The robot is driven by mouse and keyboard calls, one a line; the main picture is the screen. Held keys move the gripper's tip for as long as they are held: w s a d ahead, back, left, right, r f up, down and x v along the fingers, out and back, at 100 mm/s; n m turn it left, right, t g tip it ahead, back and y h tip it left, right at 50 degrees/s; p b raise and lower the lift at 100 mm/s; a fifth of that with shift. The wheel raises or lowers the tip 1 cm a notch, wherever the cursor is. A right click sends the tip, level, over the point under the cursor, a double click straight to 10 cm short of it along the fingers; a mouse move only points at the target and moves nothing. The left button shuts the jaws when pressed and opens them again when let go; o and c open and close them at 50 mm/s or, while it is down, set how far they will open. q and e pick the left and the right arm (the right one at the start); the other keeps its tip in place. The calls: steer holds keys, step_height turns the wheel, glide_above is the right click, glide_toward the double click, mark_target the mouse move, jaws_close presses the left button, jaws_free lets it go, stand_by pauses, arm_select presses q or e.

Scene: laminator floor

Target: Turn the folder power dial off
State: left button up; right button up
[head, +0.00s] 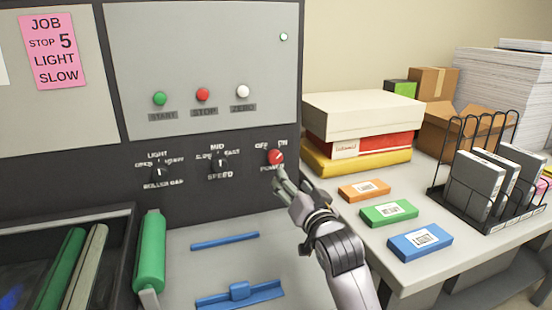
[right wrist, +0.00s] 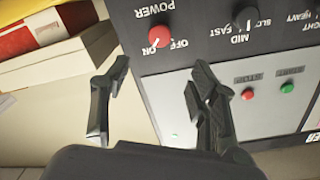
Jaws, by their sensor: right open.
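The red power dial (head: 276,157) is on the dark lower strip of the machine's panel, with OFF at its upper left and ON at its upper right. It also shows in the right wrist view (right wrist: 160,36), where the picture is turned over; its pale mark appears to point toward ON. My right gripper (head: 280,179) is just below and in front of the dial. In the right wrist view its two fingers (right wrist: 161,68) are spread and empty, with the dial beyond the tips, apart from them. My left gripper is not in view.
Black speed (head: 219,164) and roller gap (head: 159,173) dials sit left of the power dial. Start, stop and zero buttons (head: 203,95) are above. A green roller (head: 149,252) stands lower left. Boxes (head: 362,115) and a wire rack (head: 485,214) occupy the right table.

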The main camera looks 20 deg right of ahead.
glide_toward(276, 159)
steer(key=w, duration=0.1)
steer(key=w+p, duration=0.1)
steer(key=w, duration=0.5)
steer(key=shift+w, duration=1.1)
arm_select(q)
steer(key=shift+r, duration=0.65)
arm_select(e)
steer(key=shift+c, duration=0.5)
steer(key=c, duration=1.1)
